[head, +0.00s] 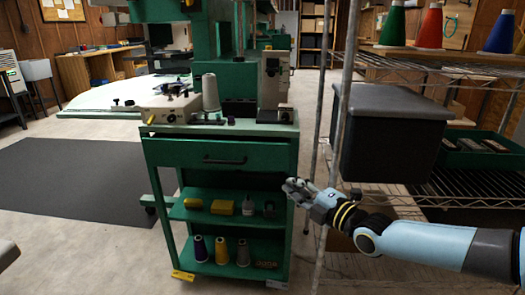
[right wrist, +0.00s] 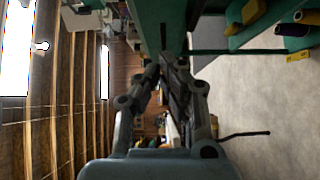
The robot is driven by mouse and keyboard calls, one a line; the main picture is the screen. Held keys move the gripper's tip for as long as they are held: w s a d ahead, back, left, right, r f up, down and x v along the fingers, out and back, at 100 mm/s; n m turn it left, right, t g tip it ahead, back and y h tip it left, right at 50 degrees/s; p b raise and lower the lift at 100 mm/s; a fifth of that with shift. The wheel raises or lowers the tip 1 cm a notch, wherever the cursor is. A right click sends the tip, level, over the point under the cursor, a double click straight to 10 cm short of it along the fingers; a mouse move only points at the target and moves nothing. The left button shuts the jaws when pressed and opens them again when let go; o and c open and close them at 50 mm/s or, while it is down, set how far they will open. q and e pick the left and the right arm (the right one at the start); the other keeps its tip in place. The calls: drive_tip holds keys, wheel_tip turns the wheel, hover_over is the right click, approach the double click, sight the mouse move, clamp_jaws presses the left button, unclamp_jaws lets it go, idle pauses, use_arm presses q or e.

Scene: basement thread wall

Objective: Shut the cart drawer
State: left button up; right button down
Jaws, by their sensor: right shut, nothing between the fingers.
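The green cart (head: 291,225) stands in the middle of the head view. Its drawer (head: 180,153), with a dark bar handle (head: 225,161), is just below the cart top. The drawer front seems to stand out a little from the cart, but how far is hard to tell. My right gripper (head: 290,187) is shut and empty, at the cart's right front edge, lower than the drawer. In the right wrist view my gripper (right wrist: 166,68) points at green cart surfaces (right wrist: 158,20); contact cannot be told. My left gripper is not in view.
A thread cone (head: 210,93) and machine parts stand on the cart top. Lower shelves hold yellow items and thread cones (head: 200,249). A wire rack (head: 470,190) with a grey bin (head: 392,135) is close on the right. The floor left of the cart is clear, with a dark mat (head: 70,180).

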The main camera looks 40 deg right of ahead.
sight(275, 156)
drive_tip(key=w+d+b, duration=0.1)
drive_tip(key=w+b, duration=0.1)
drive_tip(key=w, duration=0.2)
drive_tip(key=w+d+b, duration=0.1)
drive_tip(key=w+b, duration=0.2)
drive_tip(key=w, duration=0.1)
drive_tip(key=w+d+b, duration=0.1)
drive_tip(key=w+b, duration=0.2)
drive_tip(key=shift+w+d+f, duration=0.15)
drive_tip(key=shift+w+f, duration=0.15)
drive_tip(key=shift+w, duration=0.1)
drive_tip(key=shift+w+d+r, duration=0.1)
drive_tip(key=shift+w+d, duration=0.05)
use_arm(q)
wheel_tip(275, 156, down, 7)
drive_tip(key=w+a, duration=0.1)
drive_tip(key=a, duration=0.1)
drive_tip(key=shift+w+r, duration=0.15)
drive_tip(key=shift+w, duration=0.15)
use_arm(e)
drive_tip(key=shift+w+d+r, duration=0.15)
drive_tip(key=shift+r, duration=0.05)
use_arm(q)
drive_tip(key=shift+b, duration=0.3)
